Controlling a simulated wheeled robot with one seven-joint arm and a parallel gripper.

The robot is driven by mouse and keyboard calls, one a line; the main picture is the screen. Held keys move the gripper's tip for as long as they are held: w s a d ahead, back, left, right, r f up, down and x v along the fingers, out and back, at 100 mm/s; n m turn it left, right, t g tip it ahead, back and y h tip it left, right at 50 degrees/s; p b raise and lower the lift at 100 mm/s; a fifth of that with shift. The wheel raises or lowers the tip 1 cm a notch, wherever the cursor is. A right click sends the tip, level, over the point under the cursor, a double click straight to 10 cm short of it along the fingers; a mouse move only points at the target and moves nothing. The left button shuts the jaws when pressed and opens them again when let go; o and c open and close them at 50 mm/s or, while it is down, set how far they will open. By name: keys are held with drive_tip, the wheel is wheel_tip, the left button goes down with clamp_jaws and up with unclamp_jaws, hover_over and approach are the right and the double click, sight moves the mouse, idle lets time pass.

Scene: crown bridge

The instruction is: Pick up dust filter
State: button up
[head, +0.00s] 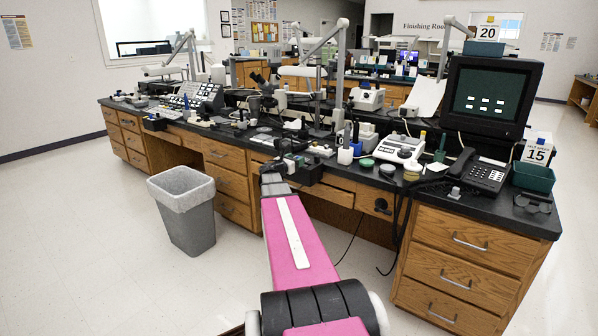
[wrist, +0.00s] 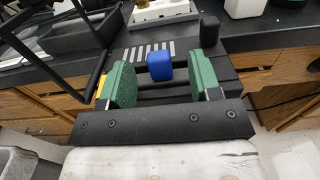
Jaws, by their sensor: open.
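My gripper (wrist: 165,84) is open in the wrist view, with its two green-padded fingers spread apart. A small blue block (wrist: 159,66) shows between the fingers. It sits at a dark slatted unit (wrist: 140,52) with pale stripes at the bench edge; whether it touches either pad cannot be told. I cannot tell for sure which of these is the dust filter. In the head view my pink arm reaches to the bench's front edge, where the gripper (head: 284,160) is small and dark. A black box (head: 307,170) shows beside it, partly hidden.
The black bench top is crowded with instruments. A white device (head: 399,148), telephone (head: 482,172) and monitor (head: 489,95) stand to the right. Wooden drawers (head: 466,250) lie below. A grey bin (head: 186,215) stands left of my arm. The floor at left is clear.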

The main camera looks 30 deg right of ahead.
drive_tip(key=x, duration=0.3)
drive_tip(key=shift+w+d, duration=0.2)
drive_tip(key=shift+w, duration=0.05)
clamp_jaws()
